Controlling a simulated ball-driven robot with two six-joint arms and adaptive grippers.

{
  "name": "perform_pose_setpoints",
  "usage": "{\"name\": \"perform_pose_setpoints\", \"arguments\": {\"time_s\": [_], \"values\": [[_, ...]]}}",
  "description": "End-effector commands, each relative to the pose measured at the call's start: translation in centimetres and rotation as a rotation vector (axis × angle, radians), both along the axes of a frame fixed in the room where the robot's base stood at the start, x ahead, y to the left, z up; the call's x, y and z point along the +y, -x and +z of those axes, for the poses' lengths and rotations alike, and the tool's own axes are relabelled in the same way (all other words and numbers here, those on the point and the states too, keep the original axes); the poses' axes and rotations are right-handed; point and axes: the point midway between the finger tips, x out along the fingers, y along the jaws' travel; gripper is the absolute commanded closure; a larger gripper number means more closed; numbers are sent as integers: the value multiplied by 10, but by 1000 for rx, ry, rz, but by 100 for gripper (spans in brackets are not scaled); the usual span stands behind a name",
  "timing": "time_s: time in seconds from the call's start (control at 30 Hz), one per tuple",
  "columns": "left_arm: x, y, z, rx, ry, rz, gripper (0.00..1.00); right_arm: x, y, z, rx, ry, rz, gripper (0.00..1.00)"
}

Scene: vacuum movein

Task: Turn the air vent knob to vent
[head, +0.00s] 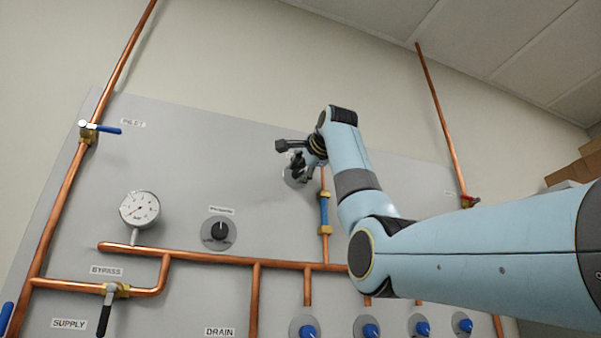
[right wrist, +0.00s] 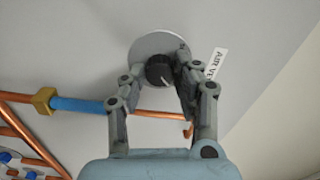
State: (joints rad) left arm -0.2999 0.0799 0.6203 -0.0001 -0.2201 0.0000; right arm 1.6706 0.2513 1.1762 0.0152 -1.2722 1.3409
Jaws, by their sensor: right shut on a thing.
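The air vent knob (right wrist: 159,71) is a dark knob on a round grey plate (right wrist: 150,43), next to a partly hidden "AIR VENT" label (right wrist: 215,63) in the right wrist view. My right gripper (right wrist: 160,78) has its fingers on both sides of the knob and is shut on it. In the head view my right gripper (head: 305,170) is up against the panel at the same plate and hides the knob. Which mark the knob points to cannot be made out. My left gripper is not in view.
Copper pipes (head: 215,258) run along the panel. Several blue knobs (head: 371,330) line its lower part. A blue pipe section (right wrist: 80,105) is close to the gripper.

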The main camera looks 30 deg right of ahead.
Motion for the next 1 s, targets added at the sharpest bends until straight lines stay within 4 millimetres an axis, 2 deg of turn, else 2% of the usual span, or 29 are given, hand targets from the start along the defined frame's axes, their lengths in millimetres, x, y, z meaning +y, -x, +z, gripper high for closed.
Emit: {"name": "perform_pose_setpoints", "arguments": {"time_s": [0.5,0.53,0.7,1.0], "values": [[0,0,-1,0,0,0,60,0,0,0,-5,-20,-1,100],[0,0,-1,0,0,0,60,0,0,0,-5,-20,-1,68],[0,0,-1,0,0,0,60,0,0,0,-5,-20,-1,47],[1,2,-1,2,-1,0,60,0,2,0,-6,-19,-1,47]]}}
